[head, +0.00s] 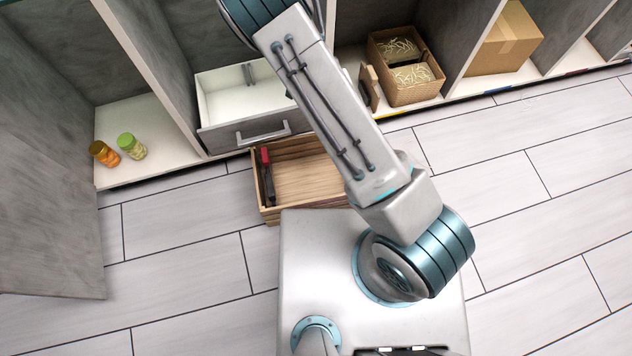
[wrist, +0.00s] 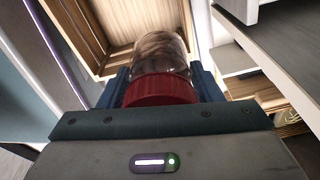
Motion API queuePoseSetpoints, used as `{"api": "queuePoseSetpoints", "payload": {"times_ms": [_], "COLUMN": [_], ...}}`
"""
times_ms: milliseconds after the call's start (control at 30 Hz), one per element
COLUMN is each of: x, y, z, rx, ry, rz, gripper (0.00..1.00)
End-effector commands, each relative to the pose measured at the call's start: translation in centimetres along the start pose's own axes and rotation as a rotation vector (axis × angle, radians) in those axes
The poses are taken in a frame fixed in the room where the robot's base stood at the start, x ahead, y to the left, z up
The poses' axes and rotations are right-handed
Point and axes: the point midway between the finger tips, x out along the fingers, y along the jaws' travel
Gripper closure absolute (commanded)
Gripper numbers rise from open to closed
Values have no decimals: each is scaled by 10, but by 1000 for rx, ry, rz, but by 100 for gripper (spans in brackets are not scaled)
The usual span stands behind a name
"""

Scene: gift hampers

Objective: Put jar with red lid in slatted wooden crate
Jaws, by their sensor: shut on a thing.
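The jar with red lid (wrist: 160,90) is between the two fingers of my gripper (wrist: 162,82) in the wrist view. Its clear glass body points away from the wrist, with the red lid nearest the camera. My gripper is shut on it. The wooden crate (head: 310,172) stands on the floor in front of the shelf unit in the head view. A wooden box that looks like this crate (wrist: 82,38) shows beyond the jar in the wrist view. In the head view my arm hides the gripper, the jar and the crate's right part.
A red-and-black object (head: 267,178) lies along the crate's left side. An open white drawer (head: 240,98) is right behind the crate. Two small jars (head: 118,148) stand on the left shelf. A divided box with straw-like filling (head: 408,75) and a cardboard box (head: 505,42) are at right.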

Motion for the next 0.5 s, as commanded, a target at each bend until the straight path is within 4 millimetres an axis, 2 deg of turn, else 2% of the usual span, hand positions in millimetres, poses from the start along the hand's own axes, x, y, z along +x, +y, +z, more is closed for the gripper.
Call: {"api": "queuePoseSetpoints", "payload": {"times_ms": [33, 100, 300, 500], "x": [19, 41, 94, 116], "y": [9, 20, 54, 67], "z": [5, 11, 21, 25], "rx": [102, 263, 664, 805], "ry": [4, 3, 1, -2], "rz": [19, 37, 84, 97], "gripper": [75, 75, 75, 75]}}
